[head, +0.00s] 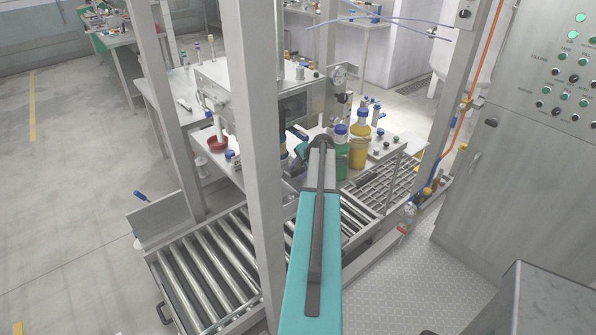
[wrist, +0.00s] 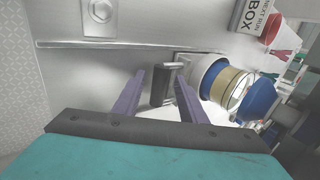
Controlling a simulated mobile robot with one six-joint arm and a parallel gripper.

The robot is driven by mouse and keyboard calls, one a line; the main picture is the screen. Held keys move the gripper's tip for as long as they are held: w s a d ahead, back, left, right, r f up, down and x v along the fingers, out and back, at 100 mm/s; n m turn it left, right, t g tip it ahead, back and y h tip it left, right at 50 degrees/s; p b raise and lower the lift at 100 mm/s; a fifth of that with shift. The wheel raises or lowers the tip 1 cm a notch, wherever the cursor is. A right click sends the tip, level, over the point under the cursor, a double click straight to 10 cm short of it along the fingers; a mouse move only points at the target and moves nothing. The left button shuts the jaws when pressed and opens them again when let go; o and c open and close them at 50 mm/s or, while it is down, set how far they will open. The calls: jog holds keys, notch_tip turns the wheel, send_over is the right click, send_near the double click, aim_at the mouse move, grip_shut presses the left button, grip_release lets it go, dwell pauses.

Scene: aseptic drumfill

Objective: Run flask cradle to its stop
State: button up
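In the wrist view my gripper (wrist: 157,82) is open. Its two purple fingers stand on either side of a short dark grip (wrist: 161,88), with a visible gap on both sides. The grip sits by a small metal bracket against a steel wall. Just right of it is a round vessel (wrist: 230,85) with a white body, cream band and blue part, lying sideways in this view; it may be the flask. I cannot tell which part is the cradle or where its stop is. In the head view my arm hides the fingertips and the grip.
In the head view a green bottle (head: 341,158) and a yellow bottle (head: 359,150) stand right of my arm. A roller conveyor (head: 205,270), upright posts (head: 254,120) and a control cabinet (head: 530,150) surround the arm.

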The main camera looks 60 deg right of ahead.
grip_shut()
jog(key=shift+a+f, duration=0.1)
jog(key=shift+a, duration=0.05)
dwell(0.4)
